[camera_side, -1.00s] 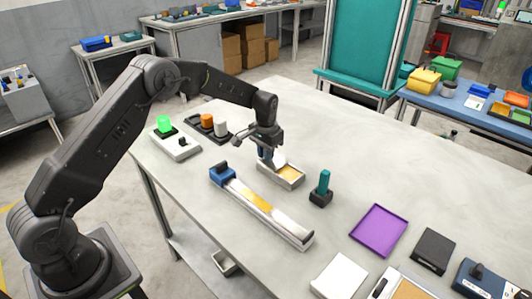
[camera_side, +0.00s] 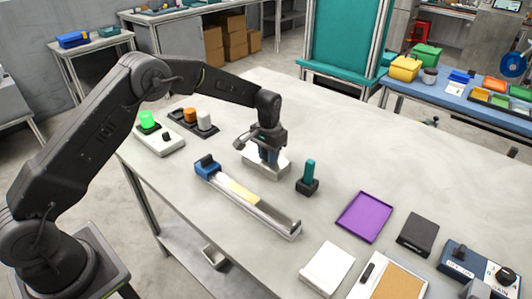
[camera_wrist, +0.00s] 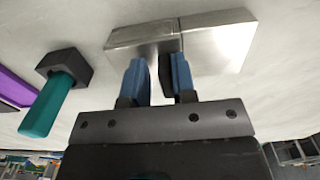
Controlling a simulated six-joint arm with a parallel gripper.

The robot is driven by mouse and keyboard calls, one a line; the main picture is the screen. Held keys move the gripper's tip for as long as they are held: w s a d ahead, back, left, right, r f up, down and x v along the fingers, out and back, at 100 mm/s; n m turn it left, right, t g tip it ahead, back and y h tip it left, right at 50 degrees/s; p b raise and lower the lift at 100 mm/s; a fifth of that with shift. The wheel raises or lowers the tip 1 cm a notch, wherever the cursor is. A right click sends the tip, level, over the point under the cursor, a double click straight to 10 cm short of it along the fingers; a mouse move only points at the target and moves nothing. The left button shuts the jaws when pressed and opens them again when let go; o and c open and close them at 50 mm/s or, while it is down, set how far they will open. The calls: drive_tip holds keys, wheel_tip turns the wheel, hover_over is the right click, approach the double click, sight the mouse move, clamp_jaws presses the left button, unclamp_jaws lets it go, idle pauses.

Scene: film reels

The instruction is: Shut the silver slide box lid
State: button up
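The silver slide box (camera_side: 252,156) stands on the grey table below my gripper (camera_side: 268,162). Its top looks closed over, with no tan inside showing. In the wrist view the silver slide box (camera_wrist: 218,42) has a plain metal top with a seam across it, and its lid appears to lie flat. My gripper (camera_wrist: 157,75) points down at the box, its blue fingers apart with a gap between them and no held object visible. The fingertips are close to the box's near side or top; I cannot tell whether they touch. My gripper hides part of the box.
A long silver rail with a blue end block (camera_side: 208,167) lies in front of the box. A teal-handled tool on a black base (camera_side: 308,178) stands to the right, near a purple tray (camera_side: 364,217). A green-lit switch box (camera_side: 158,137) stands to the left.

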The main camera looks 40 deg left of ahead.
drive_tip(key=o, duration=0.3)
drive_tip(key=shift+o, duration=0.2)
wheel_tip(320, 180, up, 14)
idle(0.4)
